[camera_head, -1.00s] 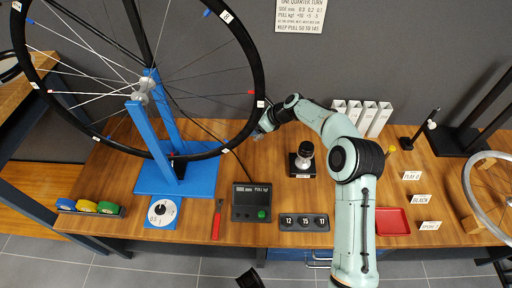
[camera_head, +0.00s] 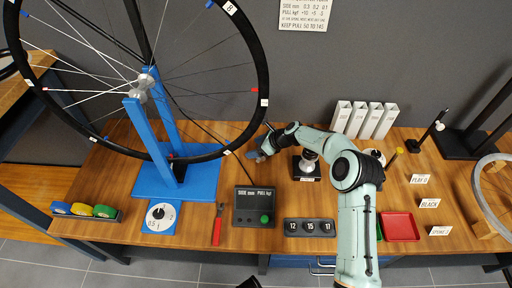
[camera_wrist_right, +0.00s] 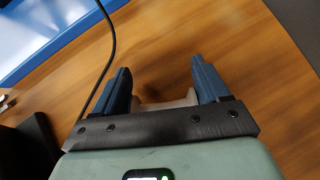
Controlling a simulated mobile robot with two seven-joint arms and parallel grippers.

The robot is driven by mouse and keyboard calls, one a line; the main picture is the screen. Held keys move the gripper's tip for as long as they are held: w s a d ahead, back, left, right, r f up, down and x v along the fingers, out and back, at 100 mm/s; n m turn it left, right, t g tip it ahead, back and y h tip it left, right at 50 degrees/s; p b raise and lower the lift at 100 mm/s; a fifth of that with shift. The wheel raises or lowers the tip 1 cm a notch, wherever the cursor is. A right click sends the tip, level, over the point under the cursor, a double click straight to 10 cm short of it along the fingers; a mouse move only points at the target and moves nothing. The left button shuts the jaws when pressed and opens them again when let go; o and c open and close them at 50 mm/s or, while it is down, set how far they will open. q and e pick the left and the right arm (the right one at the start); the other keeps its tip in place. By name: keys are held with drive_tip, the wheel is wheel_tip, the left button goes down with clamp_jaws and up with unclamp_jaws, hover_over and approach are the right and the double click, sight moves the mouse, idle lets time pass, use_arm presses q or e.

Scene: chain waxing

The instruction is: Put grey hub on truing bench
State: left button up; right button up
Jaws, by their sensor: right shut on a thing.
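My right gripper (camera_head: 262,155) reaches down over the wooden truing bench (camera_head: 100,218), behind the black gauge box and right of the wheel. In the right wrist view, its blue fingers (camera_wrist_right: 160,85) are shut on a small pale grey piece (camera_wrist_right: 165,101), apparently the grey hub. The fingers and the gripper body hide part of it. It is low over the wood; whether it touches the bench I cannot tell. A dark shape at the bottom edge of the head view is too cut off to identify. My left gripper is not clearly in view.
A spoked wheel in a blue truing stand (camera_head: 185,185) fills the left. A black gauge box (camera_head: 254,207), a red-handled tool (camera_head: 218,226) and a numbered block (camera_head: 310,228) lie in front. A silver piece on a black base (camera_head: 307,164) stands close right of the gripper. A red tray (camera_head: 401,226) is further right.

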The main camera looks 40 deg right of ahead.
drive_tip(key=o, duration=1.1)
drive_tip(key=shift+f, duration=0.1)
use_arm(q)
drive_tip(key=shift+s, duration=0.1)
use_arm(e)
drive_tip(key=shift+o, duration=0.2)
drive_tip(key=p+v, duration=0.1)
drive_tip(key=v, duration=0.3)
drive_tip(key=shift+w, duration=0.15)
use_arm(q)
drive_tip(key=shift+h, duration=0.3)
drive_tip(key=r, duration=0.1)
drive_tip(key=d+r+p, duration=0.1)
drive_tip(key=r, duration=0.1)
drive_tip(key=s+d+r+p, duration=0.1)
drive_tip(key=shift+s+d+r, duration=0.1)
drive_tip(key=shift+r, duration=0.1)
use_arm(e)
drive_tip(key=v, duration=0.8)
